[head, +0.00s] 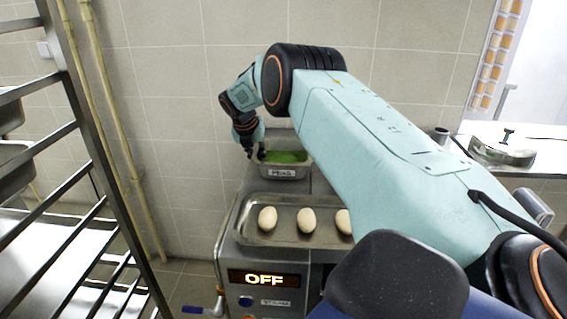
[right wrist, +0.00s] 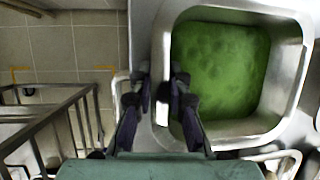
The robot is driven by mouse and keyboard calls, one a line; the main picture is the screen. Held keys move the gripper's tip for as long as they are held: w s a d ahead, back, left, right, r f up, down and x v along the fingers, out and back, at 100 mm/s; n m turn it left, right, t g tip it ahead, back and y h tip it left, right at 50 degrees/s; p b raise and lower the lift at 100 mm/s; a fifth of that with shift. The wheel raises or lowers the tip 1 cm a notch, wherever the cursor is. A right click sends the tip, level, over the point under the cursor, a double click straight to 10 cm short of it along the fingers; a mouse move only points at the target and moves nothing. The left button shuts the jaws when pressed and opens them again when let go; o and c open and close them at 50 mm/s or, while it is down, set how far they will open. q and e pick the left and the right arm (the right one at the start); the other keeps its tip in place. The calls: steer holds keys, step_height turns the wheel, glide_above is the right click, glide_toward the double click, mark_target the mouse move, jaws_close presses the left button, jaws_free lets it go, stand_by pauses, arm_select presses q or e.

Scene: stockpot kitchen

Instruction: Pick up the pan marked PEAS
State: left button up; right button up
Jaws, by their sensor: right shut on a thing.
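The metal pan marked PEAS (head: 300,172) sits at the back of the steam unit, with green contents and a white label on its front. It also shows from above in the right wrist view (right wrist: 240,143). My right gripper (head: 252,150) reaches down to the pan's left side. In the right wrist view its dark fingers (right wrist: 160,92) straddle the pan's left wall and are shut on it. One finger is inside the pan and one outside. The pan looks level; whether it is lifted I cannot tell. My left gripper is not in view.
A metal tray (head: 287,210) with white egg-shaped items stands in front of the pan. The unit's sign (head: 264,279) reads OFF. A metal rack (head: 85,150) stands at the left. A counter (head: 545,138) with a metal dish (head: 503,152) is at the right. A tiled wall is behind.

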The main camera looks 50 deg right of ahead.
steer(key=shift+r, duration=0.15)
jaws_close()
stand_by(0.4)
steer(key=shift+r+b, duration=0.1)
steer(key=shift+b, duration=0.3)
step_height(320, 180, up, 9)
steer(key=shift+r+p, duration=0.1)
steer(key=shift+p, duration=0.55)
steer(key=shift+r, duration=0.4)
steer(key=shift+d, duration=0.1)
